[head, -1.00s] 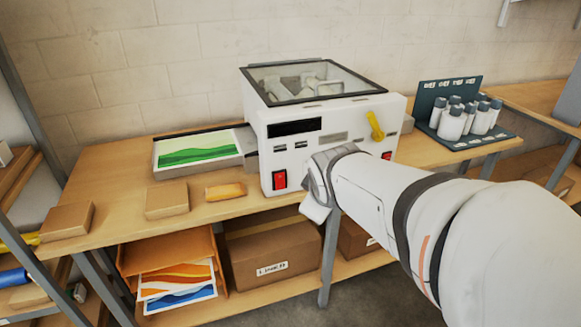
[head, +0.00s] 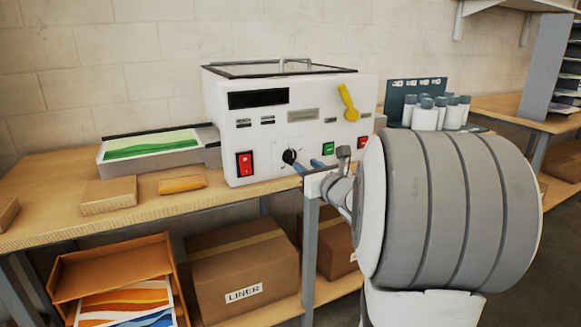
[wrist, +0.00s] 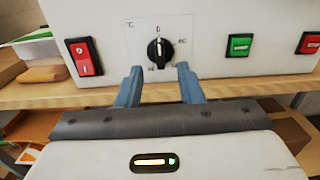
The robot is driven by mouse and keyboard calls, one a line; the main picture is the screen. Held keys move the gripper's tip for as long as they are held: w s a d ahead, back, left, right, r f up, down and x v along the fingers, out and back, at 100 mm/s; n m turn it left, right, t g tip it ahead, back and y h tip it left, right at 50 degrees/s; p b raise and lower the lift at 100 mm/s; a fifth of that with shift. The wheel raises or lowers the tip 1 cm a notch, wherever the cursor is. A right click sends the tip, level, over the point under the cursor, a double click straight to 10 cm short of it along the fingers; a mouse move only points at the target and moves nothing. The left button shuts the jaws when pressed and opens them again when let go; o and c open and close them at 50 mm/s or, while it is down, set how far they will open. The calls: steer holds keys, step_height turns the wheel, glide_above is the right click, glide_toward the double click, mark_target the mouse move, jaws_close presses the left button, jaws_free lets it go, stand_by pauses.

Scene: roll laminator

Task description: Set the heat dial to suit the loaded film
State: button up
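The heat dial (wrist: 159,51) is a black knob on a pale plate on the front of the white laminator (head: 218,105). Its pale pointer line looks about vertical, below a "0"-like mark; other markings are too small or partly hidden to read. In the head view the dial (head: 290,156) shows left of my gripper (head: 308,166). In the wrist view my gripper (wrist: 159,80) is open, its two blue fingers spread just below the dial with nothing between them. I cannot tell whether they touch the panel. The loaded film is not visible; the display (head: 258,98) looks dark.
A red switch (head: 245,164) is left of the dial; a green button (head: 328,149), a red button (head: 362,142) and a yellow lever (head: 348,102) are to its right. A tray with a green print (head: 150,145) sits left. Bottles (head: 425,116) stand right. A "LINER" box (head: 243,268) is below.

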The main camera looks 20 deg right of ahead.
mark_target(294, 155)
steer(key=w, duration=0.7)
steer(key=shift+a, duration=0.15)
steer(key=shift+c, duration=0.4)
jaws_close()
